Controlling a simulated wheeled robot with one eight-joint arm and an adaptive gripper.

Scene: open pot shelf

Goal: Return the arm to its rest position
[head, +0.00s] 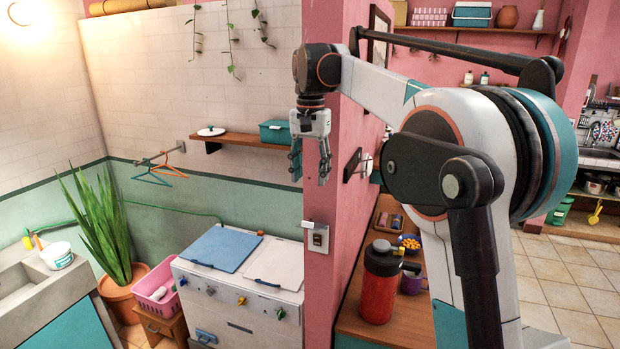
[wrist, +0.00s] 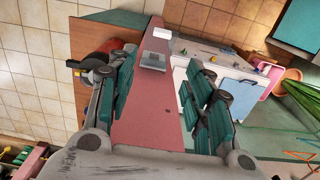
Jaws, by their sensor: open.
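My gripper (head: 310,160) hangs from my raised arm in the head view, fingers pointing down. It is open and empty. In the head view it is beside the edge of the pink wall, at about the height of the wooden wall shelf (head: 240,139). Nothing is held. My arm is bent, its large shoulder joint at the right of the head view.
A white lid (head: 211,131) and a teal box (head: 275,132) are on the wall shelf. Right of the wall, a wooden counter (head: 385,325) bears a red flask (head: 378,285) and a purple mug (head: 412,281). Tiled floor is free at the right.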

